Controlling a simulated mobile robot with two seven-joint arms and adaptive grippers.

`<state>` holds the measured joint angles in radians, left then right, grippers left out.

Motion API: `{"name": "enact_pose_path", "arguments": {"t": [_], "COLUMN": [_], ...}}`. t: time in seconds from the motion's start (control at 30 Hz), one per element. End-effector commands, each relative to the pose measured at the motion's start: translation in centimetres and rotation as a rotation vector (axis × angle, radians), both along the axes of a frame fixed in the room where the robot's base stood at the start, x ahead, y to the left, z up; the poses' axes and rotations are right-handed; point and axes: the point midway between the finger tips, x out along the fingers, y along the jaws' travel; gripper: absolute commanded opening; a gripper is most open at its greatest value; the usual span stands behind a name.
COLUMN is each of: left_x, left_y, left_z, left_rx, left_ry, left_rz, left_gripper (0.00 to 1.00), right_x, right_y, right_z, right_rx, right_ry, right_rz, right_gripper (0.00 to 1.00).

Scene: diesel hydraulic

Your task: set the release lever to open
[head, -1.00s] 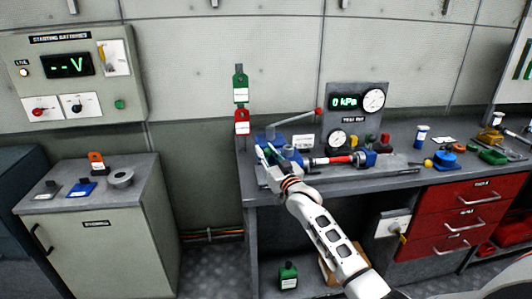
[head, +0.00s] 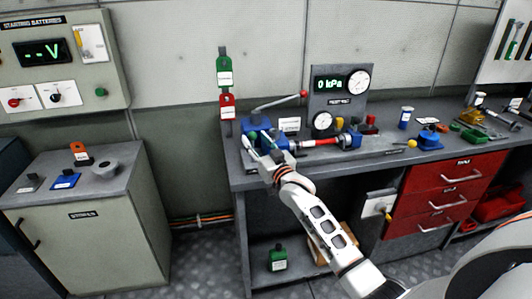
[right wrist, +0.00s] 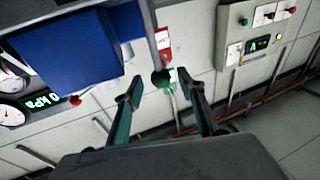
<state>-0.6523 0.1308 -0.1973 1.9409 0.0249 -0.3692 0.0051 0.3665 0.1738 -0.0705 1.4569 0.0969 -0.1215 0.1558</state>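A blue hand pump (head: 257,124) stands at the left end of the workbench. Its long grey handle with a red knob (head: 303,93) slants up to the right. In the right wrist view the blue body (right wrist: 62,58) fills the upper left. Contact cannot be told. My left gripper is not in view.
A gauge panel (head: 339,91) reading 0 kPa stands behind the pump. A red cylinder (head: 322,141) lies to its right. A grey cabinet (head: 105,230) stands left, across a floor gap.

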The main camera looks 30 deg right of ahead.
Motion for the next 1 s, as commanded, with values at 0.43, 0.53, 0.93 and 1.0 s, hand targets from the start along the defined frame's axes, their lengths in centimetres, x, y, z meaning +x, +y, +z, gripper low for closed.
{"name": "enact_pose_path", "arguments": {"t": [0.43, 0.53, 0.93, 1.0], "left_x": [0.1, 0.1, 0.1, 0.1], "left_y": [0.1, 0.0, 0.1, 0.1], "left_z": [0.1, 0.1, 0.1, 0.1], "left_rx": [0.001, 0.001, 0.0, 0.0], "left_ry": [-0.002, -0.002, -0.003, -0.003], "left_rz": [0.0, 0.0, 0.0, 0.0], "left_gripper": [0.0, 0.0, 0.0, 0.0], "right_x": [-7.8, -8.6, -9.0, -8.9], "right_y": [-0.4, -0.4, -0.4, -0.4], "right_z": [-1.1, -1.2, -1.2, -1.2], "right_rx": [-0.001, -0.001, -0.001, -0.001], "right_ry": [0.001, 0.0, 0.0, 0.0], "right_rz": [-0.001, -0.001, -0.001, -0.001], "right_gripper": [0.39, 0.39, 0.39, 0.39]}}
